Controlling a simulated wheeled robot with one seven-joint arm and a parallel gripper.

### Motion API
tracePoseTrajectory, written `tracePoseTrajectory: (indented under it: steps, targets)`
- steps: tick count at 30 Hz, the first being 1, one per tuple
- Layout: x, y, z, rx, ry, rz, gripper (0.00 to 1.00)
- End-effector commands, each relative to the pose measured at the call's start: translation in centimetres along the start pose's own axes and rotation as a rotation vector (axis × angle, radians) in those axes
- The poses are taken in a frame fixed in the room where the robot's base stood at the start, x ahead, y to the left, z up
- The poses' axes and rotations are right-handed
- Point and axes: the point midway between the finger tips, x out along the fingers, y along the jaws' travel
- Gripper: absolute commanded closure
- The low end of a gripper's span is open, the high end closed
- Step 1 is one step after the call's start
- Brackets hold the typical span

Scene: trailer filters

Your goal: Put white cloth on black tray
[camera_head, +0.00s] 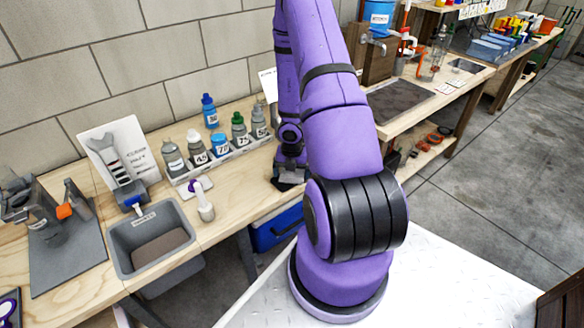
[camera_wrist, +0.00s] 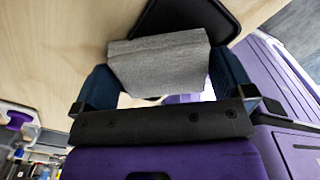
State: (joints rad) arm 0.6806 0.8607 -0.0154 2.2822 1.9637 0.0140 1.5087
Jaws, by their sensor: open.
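The white cloth (camera_wrist: 160,62) shows in the wrist view as a folded, light grey woven block. It lies between the two dark blue fingers of my gripper (camera_wrist: 165,84), which are apart, with a gap visible at the right finger. The black tray (camera_wrist: 195,17) is a dark, rounded shape behind the cloth on the wooden bench. The cloth overlaps the tray's near part in this view; I cannot tell whether it touches it. In the head view my gripper (camera_head: 289,170) is low at the bench's right part, and my arm hides much of that area; the cloth is not clear there.
A rack (camera_head: 222,160) of several bottles stands left of my gripper in the head view. A wall (camera_head: 130,60) runs behind the bench (camera_head: 250,195).

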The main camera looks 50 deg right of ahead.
Motion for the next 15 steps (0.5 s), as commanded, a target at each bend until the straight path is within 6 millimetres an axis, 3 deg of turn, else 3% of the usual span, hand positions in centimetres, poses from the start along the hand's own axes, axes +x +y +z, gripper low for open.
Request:
tracePoseTrajectory:
  steps: [15]
  targets:
    - [-3.6,-0.1,0.1,0.004,-0.002,0.002,0.00]
